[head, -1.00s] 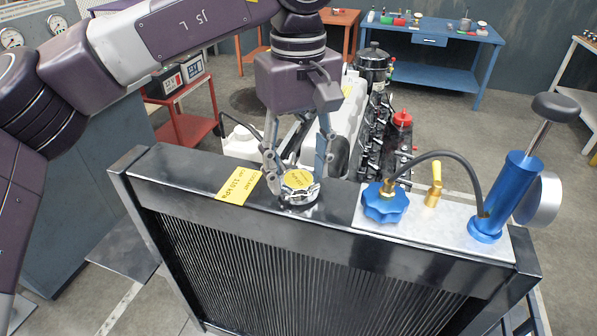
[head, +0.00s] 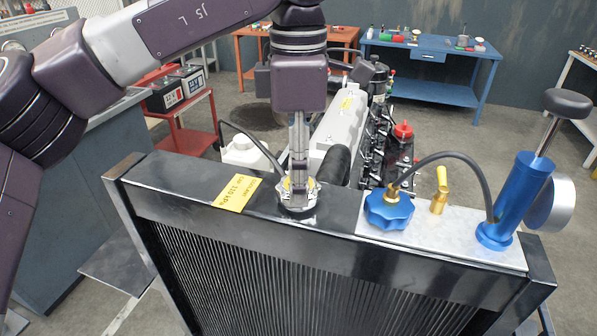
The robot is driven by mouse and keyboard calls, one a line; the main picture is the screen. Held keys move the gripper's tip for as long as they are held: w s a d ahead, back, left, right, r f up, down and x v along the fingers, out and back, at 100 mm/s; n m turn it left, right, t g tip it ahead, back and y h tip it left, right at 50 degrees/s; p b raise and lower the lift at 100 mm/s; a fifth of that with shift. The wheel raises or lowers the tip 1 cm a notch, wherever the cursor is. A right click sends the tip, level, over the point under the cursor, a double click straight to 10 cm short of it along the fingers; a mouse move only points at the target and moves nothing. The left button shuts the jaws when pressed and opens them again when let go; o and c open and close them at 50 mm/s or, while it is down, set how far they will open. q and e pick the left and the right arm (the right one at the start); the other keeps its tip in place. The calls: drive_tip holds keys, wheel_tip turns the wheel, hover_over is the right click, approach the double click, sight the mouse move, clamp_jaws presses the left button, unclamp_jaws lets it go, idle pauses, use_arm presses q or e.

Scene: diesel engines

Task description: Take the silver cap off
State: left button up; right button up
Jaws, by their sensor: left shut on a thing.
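The silver cap (head: 297,197) with a yellow label sits on the filler neck on top of the black radiator (head: 262,198). My left gripper (head: 297,180) points straight down over it and is shut on it. The fingers show edge-on and hide part of the cap's top. The cap appears seated on the neck; I cannot tell whether it is loose. My right gripper is not in view.
A yellow label (head: 237,193) lies left of the cap. To the right, a pale plate (head: 437,237) holds a blue knobbed cap (head: 389,209), a brass fitting (head: 439,192) and a blue hand pump (head: 515,200) joined by a black hose. An engine (head: 385,140) stands behind.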

use_arm(q)
drive_tip(key=shift+s+f, duration=0.1)
drive_tip(key=shift+f, duration=0.1)
drive_tip(key=o, duration=1.8)
drive_tip(key=shift+r, duration=0.1)
drive_tip(key=shift+c, duration=0.6)
drive_tip(key=shift+r+m+p, duration=0.1)
drive_tip(key=shift+m+p, duration=0.35)
drive_tip(key=shift+m, duration=0.05)
drive_tip(key=m+p, duration=0.2)
drive_tip(key=m, duration=0.3)
drive_tip(key=shift+r+p, duration=0.15)
drive_tip(key=shift+p, duration=0.2)
drive_tip(key=m+p, duration=0.1)
drive_tip(key=m, duration=0.2)
drive_tip(key=shift+m, duration=0.4)
drive_tip(key=m+p, duration=0.1)
drive_tip(key=m, duration=0.9)
drive_tip(key=m+p, duration=0.1)
drive_tip(key=m, duration=0.1)
drive_tip(key=shift+f, duration=0.25)
